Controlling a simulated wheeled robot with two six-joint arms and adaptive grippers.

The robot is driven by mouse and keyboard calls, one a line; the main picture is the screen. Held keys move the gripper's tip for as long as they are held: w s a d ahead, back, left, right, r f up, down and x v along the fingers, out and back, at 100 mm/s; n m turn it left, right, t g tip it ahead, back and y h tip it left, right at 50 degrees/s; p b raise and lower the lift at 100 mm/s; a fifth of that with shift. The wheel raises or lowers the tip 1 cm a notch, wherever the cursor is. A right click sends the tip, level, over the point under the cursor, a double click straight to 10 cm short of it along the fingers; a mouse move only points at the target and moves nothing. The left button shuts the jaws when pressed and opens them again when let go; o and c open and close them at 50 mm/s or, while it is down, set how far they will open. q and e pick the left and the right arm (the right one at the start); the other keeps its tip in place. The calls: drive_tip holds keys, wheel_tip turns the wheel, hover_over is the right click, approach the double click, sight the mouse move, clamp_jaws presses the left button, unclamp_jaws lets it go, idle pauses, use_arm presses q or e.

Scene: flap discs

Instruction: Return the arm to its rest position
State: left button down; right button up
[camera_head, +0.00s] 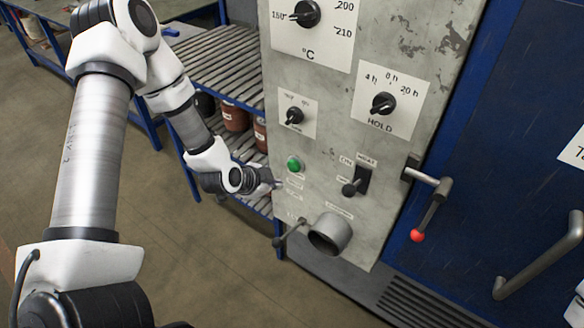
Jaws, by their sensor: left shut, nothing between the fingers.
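My left arm (90,155) comes in from the left, rises to the top and bends down toward the grey control panel (335,120). My left gripper (274,185) is at the panel's left edge, just below and left of a green button (294,164). It is small and partly dark in the picture; its fingers are shut with nothing held. I cannot tell whether it touches the panel. My right gripper does not show.
The panel carries a temperature knob (304,13), a HOLD knob (383,102), a smaller knob (294,115), a black switch (357,182) and a protruding metal tube (330,233). A red-tipped lever (428,208) and a door handle (540,262) stick out at right. A slatted blue rack (222,70) stands behind.

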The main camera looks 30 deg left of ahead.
use_arm(q)
drive_tip(key=s+d+f+m+g, duration=0.1)
drive_tip(key=s+d+f+g, duration=0.5)
drive_tip(key=s+f, duration=0.65)
drive_tip(key=s+d+f+n+g+y, duration=0.1)
drive_tip(key=s+d+n+g, duration=0.1)
drive_tip(key=s+n, duration=0.8)
drive_tip(key=shift+s+d+f+n+g+y, duration=0.3)
drive_tip(key=shift+s+d+n, duration=0.1)
drive_tip(key=shift+s, duration=1.2)
